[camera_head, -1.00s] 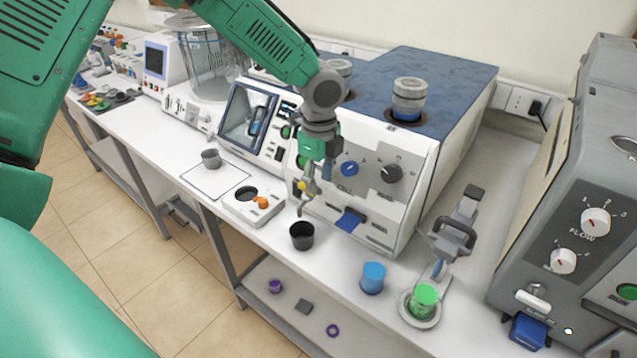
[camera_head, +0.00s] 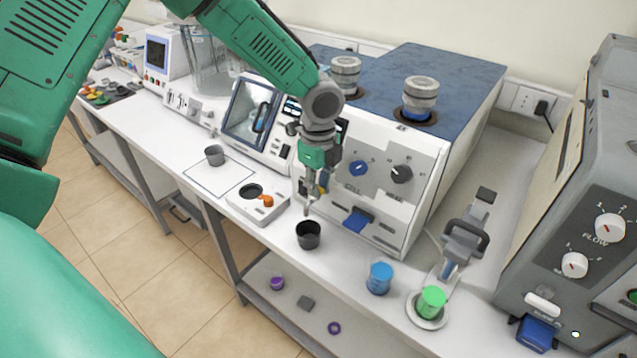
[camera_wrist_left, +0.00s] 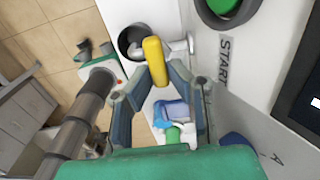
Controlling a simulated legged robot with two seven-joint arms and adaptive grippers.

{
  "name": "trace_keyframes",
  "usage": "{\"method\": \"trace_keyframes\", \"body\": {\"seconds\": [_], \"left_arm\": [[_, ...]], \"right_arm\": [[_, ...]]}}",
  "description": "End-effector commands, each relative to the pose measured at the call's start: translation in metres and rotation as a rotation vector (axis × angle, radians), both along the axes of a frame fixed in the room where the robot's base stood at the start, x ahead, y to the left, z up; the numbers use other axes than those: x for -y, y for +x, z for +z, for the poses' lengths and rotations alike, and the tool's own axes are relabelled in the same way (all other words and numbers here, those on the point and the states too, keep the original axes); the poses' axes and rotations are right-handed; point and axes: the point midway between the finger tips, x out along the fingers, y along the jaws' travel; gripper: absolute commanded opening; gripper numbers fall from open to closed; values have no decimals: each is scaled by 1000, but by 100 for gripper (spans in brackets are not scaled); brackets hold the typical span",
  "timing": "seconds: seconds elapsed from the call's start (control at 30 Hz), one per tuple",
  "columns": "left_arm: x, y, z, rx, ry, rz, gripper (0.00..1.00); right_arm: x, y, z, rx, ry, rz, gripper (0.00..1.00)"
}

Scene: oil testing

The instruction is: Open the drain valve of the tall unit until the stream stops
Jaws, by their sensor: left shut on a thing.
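The tall white unit with a blue top (camera_head: 420,65) stands mid-bench, with knobs on its front. My left gripper (camera_head: 317,188) is at the lower left of this front. In the left wrist view its fingers (camera_wrist_left: 158,78) are shut on the yellow valve handle (camera_wrist_left: 155,62). In the head view the gripper mostly hides the handle. A dark cup (camera_head: 308,236) stands on the bench just below the gripper. A dark round opening, probably this cup, shows in the left wrist view (camera_wrist_left: 132,42). I cannot make out any stream. My right gripper is not in view.
A white block with a round well (camera_head: 238,203) lies left of the dark cup. A blue beaker (camera_head: 380,278) and a green beaker (camera_head: 432,301) stand to the right near the front edge. A grey unit (camera_head: 590,200) stands far right. A grey cup (camera_head: 214,155) stands at left.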

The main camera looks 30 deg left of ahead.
Motion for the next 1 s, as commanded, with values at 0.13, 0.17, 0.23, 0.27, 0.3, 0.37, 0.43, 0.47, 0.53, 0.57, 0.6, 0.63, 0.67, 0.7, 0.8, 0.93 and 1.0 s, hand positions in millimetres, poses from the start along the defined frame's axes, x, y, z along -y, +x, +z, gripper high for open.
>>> {"method": "trace_keyframes", "body": {"seconds": [0.13, 0.17, 0.23, 0.27, 0.3, 0.37, 0.43, 0.47, 0.53, 0.57, 0.6, 0.63, 0.67, 0.7, 0.8, 0.93, 1.0], "left_arm": [[-2, 4, 2, 10, -8, 1, 0], [-3, 4, 2, 10, -7, 1, 0], [-4, 5, 2, 11, -5, 2, 0], [-5, 5, 2, 10, -4, 2, 0], [-5, 5, 2, 10, -3, 3, 0], [-6, 5, 1, 9, -1, 3, 0], [-7, 6, 1, 9, 0, 4, 0], [-8, 6, 1, 9, 0, 4, 0], [-9, 6, 0, 9, 1, 5, 0], [-9, 6, 0, 9, 1, 5, 0], [-10, 6, 0, 8, 1, 8, 0], [-10, 6, 0, 8, 1, 10, 0], [-10, 6, 0, 8, 1, 14, 0], [-11, 6, 0, 8, 2, 21, 0], [-12, 6, -1, 9, 2, 51, 0], [-12, 6, -1, 8, 4, 117, 0], [-12, 6, -1, 9, 4, 165, 0]], "right_arm": [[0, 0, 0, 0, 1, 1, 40], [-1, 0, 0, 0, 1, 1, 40], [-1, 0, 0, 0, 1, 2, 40], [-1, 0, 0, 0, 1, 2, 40], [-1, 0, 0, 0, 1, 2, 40], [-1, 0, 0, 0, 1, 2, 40], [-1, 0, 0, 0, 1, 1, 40], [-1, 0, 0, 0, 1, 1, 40], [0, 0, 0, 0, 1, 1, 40], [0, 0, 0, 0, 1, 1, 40], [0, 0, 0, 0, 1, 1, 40], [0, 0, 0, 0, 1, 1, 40], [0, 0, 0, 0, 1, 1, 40], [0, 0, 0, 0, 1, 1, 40], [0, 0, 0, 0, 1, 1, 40], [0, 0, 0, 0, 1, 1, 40], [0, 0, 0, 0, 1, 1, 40]]}}
